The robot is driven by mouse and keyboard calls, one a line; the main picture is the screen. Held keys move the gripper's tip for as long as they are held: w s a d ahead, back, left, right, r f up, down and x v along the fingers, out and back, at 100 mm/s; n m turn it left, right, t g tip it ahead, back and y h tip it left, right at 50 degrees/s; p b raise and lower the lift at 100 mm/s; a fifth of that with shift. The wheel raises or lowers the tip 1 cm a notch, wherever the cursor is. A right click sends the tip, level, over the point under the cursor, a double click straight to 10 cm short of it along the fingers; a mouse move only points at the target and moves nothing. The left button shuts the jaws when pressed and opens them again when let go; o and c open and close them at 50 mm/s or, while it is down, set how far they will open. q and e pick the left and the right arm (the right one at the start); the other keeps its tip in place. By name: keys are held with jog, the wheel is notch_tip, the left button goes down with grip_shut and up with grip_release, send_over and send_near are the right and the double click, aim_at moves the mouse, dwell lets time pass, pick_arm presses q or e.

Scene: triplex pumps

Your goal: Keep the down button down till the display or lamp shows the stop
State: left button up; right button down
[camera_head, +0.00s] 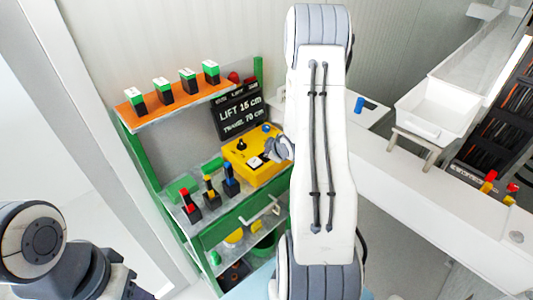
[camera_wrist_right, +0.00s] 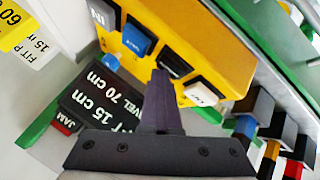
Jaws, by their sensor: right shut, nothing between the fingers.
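The yellow control box (camera_head: 240,162) stands on the green-framed shelf in the head view; it fills the upper middle of the right wrist view (camera_wrist_right: 215,40). It carries a blue button (camera_wrist_right: 138,38), a dark button (camera_wrist_right: 175,65) and a white button (camera_wrist_right: 201,92); I cannot read which is down. My right gripper (camera_head: 278,149) is shut and empty at the box. In the right wrist view its fingertips (camera_wrist_right: 160,76) are beside the dark button; I cannot tell whether they press it. The black display (camera_head: 240,112) reads LIFT 15 cm, TRAVEL 70 cm. My left fingers are not visible.
Several green-and-black blocks stand on the orange upper shelf (camera_head: 150,122). Several colour-banded blocks (camera_head: 210,188) stand left of the box. A red dome (camera_head: 233,77) is behind the display. A white bin (camera_head: 435,108) is at right.

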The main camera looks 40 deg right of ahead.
jog(key=shift+r, duration=0.1)
jog(key=shift+r+p, duration=0.65)
jog(key=shift+r, duration=0.15)
jog(key=shift+r+p, duration=1.95)
jog(key=shift+r, duration=0.65)
